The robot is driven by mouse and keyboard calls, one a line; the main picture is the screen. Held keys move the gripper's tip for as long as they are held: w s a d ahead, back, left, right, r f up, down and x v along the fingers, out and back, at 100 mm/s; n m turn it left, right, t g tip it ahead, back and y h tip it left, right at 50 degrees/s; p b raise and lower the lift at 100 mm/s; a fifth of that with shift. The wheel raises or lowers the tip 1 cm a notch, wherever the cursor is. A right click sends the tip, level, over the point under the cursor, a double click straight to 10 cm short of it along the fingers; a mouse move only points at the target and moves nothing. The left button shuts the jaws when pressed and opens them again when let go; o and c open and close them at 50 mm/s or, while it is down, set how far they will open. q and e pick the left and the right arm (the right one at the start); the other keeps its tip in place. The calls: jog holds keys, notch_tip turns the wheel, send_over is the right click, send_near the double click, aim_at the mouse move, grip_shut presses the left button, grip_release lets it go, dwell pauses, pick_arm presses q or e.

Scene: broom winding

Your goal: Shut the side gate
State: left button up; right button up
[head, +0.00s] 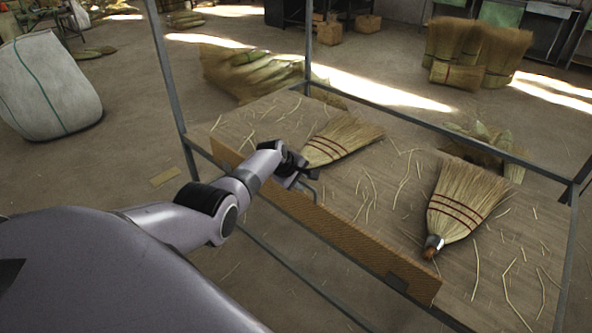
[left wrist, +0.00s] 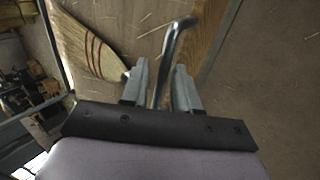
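The side gate (head: 345,237) is a long brown wooden board standing along the near edge of the bench. It has a dark plate near its right end and a bent metal handle (head: 316,190) on it. My left gripper (head: 303,175) is at the handle, over the gate's left half. In the left wrist view, the handle (left wrist: 178,42) runs between the two open fingers (left wrist: 162,85), with a gap showing on the right finger's side. The gate's board (left wrist: 206,40) shows right of the handle there. My right gripper is not in view.
Two straw brooms lie on the bench, one (head: 340,140) just beyond my left gripper and one (head: 458,205) at the right. Loose straws litter the bench top (head: 385,185). Metal posts (head: 168,75) and rails frame it. A white sack (head: 48,85) stands at the left.

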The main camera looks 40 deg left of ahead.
pick_arm(q)
jog(key=shift+p+v, duration=1.1)
jog(key=shift+v, duration=1.55)
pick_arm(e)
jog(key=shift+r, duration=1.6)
pick_arm(q)
jog(key=s+d+f+m+t+y, duration=0.1)
jog(key=s+d+f+m, duration=0.35)
jog(key=s, duration=0.25)
jog(key=s+d+f+m+t, duration=0.1)
jog(key=s+d+f+m, duration=0.35)
jog(key=s+m, duration=0.2)
jog(key=s+d+r+m+t+h, duration=0.1)
jog(key=s+d+r+m+h, duration=0.1)
jog(key=s+d+m, duration=0.6)
jog(key=s+d+r, duration=0.1)
jog(key=s+d, duration=0.5)
jog(key=s, duration=0.3)
jog(key=shift+s+m+t+h, duration=0.15)
jog(key=shift+m+t+h, duration=0.15)
jog(key=shift+t+h, duration=0.1)
